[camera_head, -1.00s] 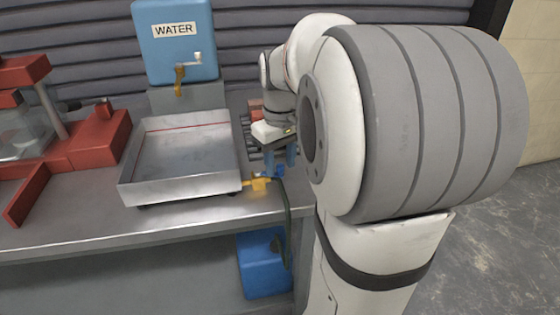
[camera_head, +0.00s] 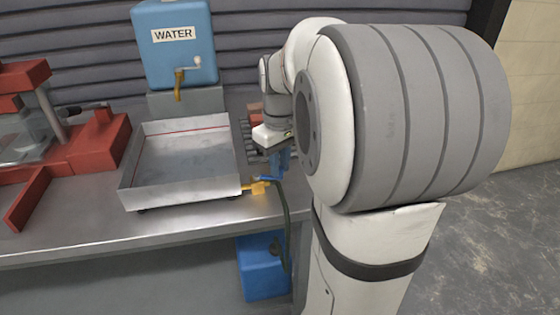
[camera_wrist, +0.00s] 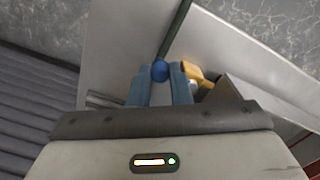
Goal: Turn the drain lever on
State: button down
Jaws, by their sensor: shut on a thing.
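The drain valve (camera_head: 258,188) is a yellow fitting at the right front corner of the metal tray (camera_head: 180,197). It also shows in the wrist view (camera_wrist: 196,76). Its blue lever (camera_head: 264,178) points to the right, and its rounded blue end (camera_wrist: 160,71) sits between my fingertips in the wrist view. My gripper (camera_head: 279,172) has blue fingers and is shut on the lever, just right of the valve. In the wrist view my gripper (camera_wrist: 160,78) hides part of the valve and the lever's shaft.
A dark green hose (camera_head: 287,225) runs from the valve over the bench edge to a blue container (camera_head: 262,272) below. A blue WATER tank (camera_head: 175,45) with a tap stands behind the tray. A red press (camera_head: 85,150) stands at the left.

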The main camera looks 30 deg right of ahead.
jog(key=shift+w+d+n, duration=0.15)
jog(key=shift+w+n, duration=0.15)
jog(key=shift+n, duration=0.4)
jog(key=c, duration=1.3)
grip_release()
jog(key=shift+c, duration=0.2)
jog(key=shift+r, duration=0.1)
notch_tip(320, 180, up, 7)
jog(key=shift+p, duration=0.95)
jog(key=shift+r, duration=0.35)
jog(key=s+a+m+t+p, duration=0.2)
jog(key=s+a+m+p, duration=0.2)
jog(key=s+a+p, duration=0.6)
jog(key=s+a, duration=0.3)
jog(key=shift+r+t+p, duration=0.3)
jog(key=shift+r+p, duration=0.1)
